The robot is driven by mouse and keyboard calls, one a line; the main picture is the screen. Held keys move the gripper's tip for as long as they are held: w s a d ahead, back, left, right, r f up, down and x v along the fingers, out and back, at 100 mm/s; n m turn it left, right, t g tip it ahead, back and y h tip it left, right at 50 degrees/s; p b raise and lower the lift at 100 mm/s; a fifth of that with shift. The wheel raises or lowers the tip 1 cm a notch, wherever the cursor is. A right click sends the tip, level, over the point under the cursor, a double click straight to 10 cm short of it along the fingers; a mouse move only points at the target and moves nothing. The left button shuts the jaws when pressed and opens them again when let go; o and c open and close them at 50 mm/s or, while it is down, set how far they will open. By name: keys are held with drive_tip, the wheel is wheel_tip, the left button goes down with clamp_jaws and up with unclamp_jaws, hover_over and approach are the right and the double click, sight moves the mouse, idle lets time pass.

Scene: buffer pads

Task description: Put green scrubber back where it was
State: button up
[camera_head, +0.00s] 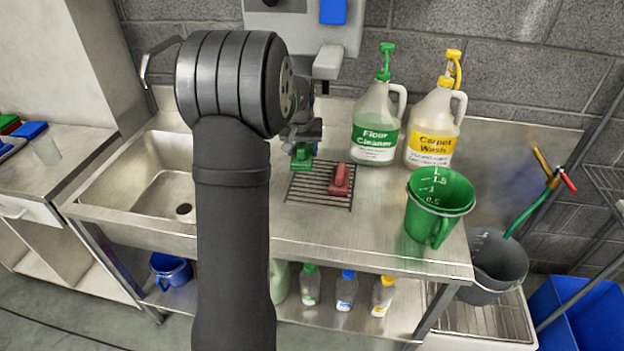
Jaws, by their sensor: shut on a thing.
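The green scrubber (301,161) is over the left part of the dark wire rack (312,197) on the steel counter. My gripper (302,143) is above it and shut on it. A red scrubber (341,179) lies on the right part of the rack, apart from the green one.
A green measuring jug (438,204) stands near the counter's right front. The sink basin (150,175) is left. Counter in front of the rack is clear.

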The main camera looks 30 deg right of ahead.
drive_tip(key=s+d+m, duration=0.2)
drive_tip(key=s+d, duration=0.6)
drive_tip(key=s, duration=0.1)
drive_tip(key=w+a+f, duration=0.1)
drive_tip(key=w+f, duration=0.1)
drive_tip(key=w, duration=0.1)
drive_tip(key=w+a+f, duration=0.1)
drive_tip(key=w+f, duration=0.1)
drive_tip(key=w, duration=0.1)
drive_tip(key=w+a+f, duration=0.1)
drive_tip(key=w+f, duration=0.1)
drive_tip(key=w, duration=0.2)
drive_tip(key=shift+w+a+f, duration=0.1)
drive_tip(key=shift+a, duration=0.2)
drive_tip(key=shift+w+f, duration=0.1)
drive_tip(key=shift+f, duration=1.95)
drive_tip(key=shift+f, duration=0.15)
drive_tip(key=o, duration=1)
drive_tip(key=shift+o, duration=0.2)
drive_tip(key=v, duration=1.2)
drive_tip(key=shift+w+a, duration=0.1)
drive_tip(key=shift+a, duration=0.15)
